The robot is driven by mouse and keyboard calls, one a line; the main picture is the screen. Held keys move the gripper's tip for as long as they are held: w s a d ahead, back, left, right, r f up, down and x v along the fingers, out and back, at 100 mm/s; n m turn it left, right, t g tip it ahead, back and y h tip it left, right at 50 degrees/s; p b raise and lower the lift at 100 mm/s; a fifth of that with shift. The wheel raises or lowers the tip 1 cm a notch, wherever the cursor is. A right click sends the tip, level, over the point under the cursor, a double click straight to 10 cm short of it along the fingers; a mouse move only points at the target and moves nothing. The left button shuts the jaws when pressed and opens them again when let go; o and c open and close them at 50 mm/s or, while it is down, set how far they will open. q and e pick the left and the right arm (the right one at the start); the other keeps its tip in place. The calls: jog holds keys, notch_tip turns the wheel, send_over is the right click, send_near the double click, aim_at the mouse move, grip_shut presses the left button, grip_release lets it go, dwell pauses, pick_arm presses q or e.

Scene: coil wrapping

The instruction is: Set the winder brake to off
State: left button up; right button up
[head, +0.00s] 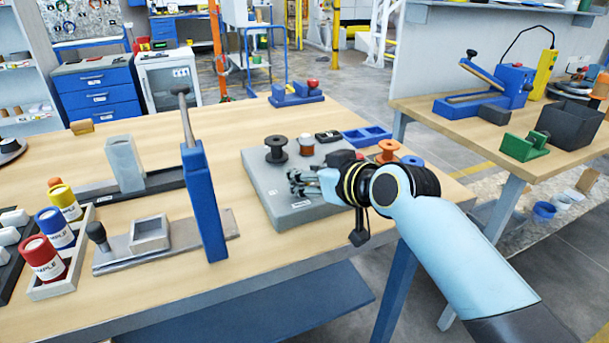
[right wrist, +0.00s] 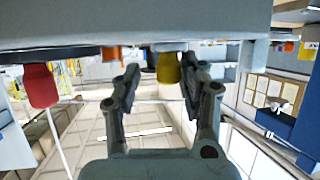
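A low grey unit (head: 290,206) with a label on its front stands near the right end of the workbench. A black spool (head: 276,149) and a smaller brown-red one (head: 306,145) are on its top. My right gripper (head: 301,183) is at the unit, partly over its top. In the right wrist view its fingers (right wrist: 160,76) are spread, with a yellow knob (right wrist: 168,68) between them, nearer the right finger. A red knob (right wrist: 40,86) under a black disc is farther left. No brake marking is readable. My left gripper is not in view.
A blue upright post with a lever (head: 204,200) stands left of the unit. An orange spool (head: 388,151) and a blue tray (head: 366,135) are behind my right gripper. The front bench strip beside the unit is clear.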

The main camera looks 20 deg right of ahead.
jog(key=shift+a, duration=0.2)
jog(key=v, duration=1.2)
